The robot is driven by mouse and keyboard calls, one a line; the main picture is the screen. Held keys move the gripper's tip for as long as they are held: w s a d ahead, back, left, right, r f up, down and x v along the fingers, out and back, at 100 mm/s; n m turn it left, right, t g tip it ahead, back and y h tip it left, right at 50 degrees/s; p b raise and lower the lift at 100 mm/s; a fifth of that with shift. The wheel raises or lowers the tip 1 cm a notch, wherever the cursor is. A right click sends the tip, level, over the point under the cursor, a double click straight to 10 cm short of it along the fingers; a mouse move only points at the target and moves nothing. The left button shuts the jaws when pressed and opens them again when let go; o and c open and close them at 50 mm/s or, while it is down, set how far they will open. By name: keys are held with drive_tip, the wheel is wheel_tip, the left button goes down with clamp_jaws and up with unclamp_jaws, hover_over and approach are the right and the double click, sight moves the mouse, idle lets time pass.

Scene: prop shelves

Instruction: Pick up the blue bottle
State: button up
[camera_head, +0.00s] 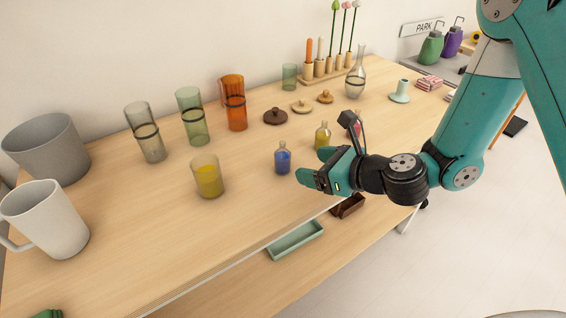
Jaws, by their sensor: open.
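The small blue bottle (283,159) stands upright on the wooden shelf top, near the middle of the view. It has a clear neck and blue contents in its lower part. My gripper (312,168) is just to its right, with its teal fingers pointing left toward the bottle. The gripper is open and nothing shows between the fingers. A narrow gap shows between the bottle and the nearer fingertip in the picture; the exact depth between them cannot be told.
A yellow bottle (322,135) stands just behind my gripper, and a red bottle (357,124) is partly hidden by it. A yellow-filled glass (207,176) stands left of the blue bottle. Tall glasses (192,116) stand behind. A green tray (295,241) lies on the lower shelf.

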sight(278, 157)
drive_tip(key=p+x, duration=0.1)
drive_tip(key=x, duration=0.5)
drive_tip(key=shift+w+a+p, duration=0.15)
drive_tip(key=shift+w+p, duration=0.05)
drive_tip(key=shift+p, duration=0.1)
drive_tip(key=shift+w+d+p+x, duration=0.15)
drive_tip(key=shift+p+x, duration=0.3)
drive_tip(key=shift+x, duration=0.9)
drive_tip(key=shift+w+d+p+x, duration=0.15)
drive_tip(key=shift+p+x, duration=0.25)
drive_tip(key=shift+x, duration=0.9)
drive_tip(key=shift+a+r, duration=0.1)
drive_tip(key=c, duration=1.1)
drive_tip(key=shift+o, duration=0.2)
wheel_tip(278, 157, up, 20)
drive_tip(key=shift+p, duration=0.3)
